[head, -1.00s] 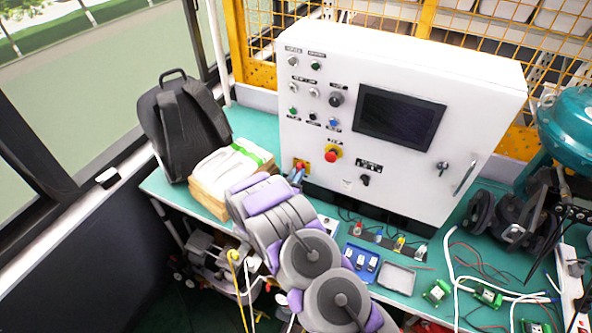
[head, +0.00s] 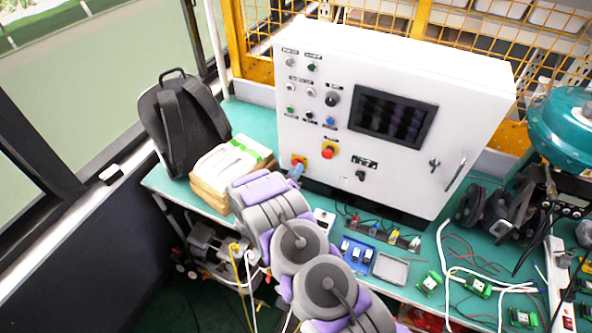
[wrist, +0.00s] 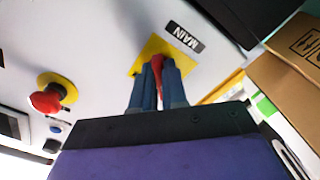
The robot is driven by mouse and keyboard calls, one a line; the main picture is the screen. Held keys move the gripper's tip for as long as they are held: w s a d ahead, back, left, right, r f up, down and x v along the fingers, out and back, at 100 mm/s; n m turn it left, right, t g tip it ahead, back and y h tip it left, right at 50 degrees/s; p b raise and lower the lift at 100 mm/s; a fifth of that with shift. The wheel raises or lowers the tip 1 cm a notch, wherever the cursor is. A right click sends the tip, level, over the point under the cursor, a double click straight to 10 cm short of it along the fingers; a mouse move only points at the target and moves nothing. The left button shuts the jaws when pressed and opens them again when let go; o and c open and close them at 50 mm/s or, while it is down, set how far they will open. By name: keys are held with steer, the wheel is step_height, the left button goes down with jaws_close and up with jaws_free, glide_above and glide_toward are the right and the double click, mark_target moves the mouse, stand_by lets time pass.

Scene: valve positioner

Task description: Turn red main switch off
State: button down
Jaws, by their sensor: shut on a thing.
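The red main switch (wrist: 157,66) sits on a yellow plate under a "MAIN" label on the white control panel. In the wrist view my gripper (wrist: 158,72) has its two blue-grey fingers on either side of the red handle, shut on it. In the head view the switch's yellow plate (head: 299,160) shows at the panel's lower left, with my gripper (head: 295,170) against it and covering part of it. The fingers hide parts of the handle.
A red emergency button (head: 328,150) on yellow is right of the switch; it also shows in the wrist view (wrist: 46,101). A cardboard stack (head: 222,172) and a black backpack (head: 182,125) stand close on the left. Small parts and cables clutter the bench's right.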

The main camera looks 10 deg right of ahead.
steer(key=shift+w+a+r, duration=0.15)
steer(key=shift+a+r, duration=0.05)
steer(key=shift+a, duration=0.05)
steer(key=c, duration=1.2)
jaws_free()
steer(key=shift+f, duration=0.15)
steer(key=shift+o, duration=0.2)
steer(key=v, duration=1.7)
steer(key=shift+a, duration=0.2)
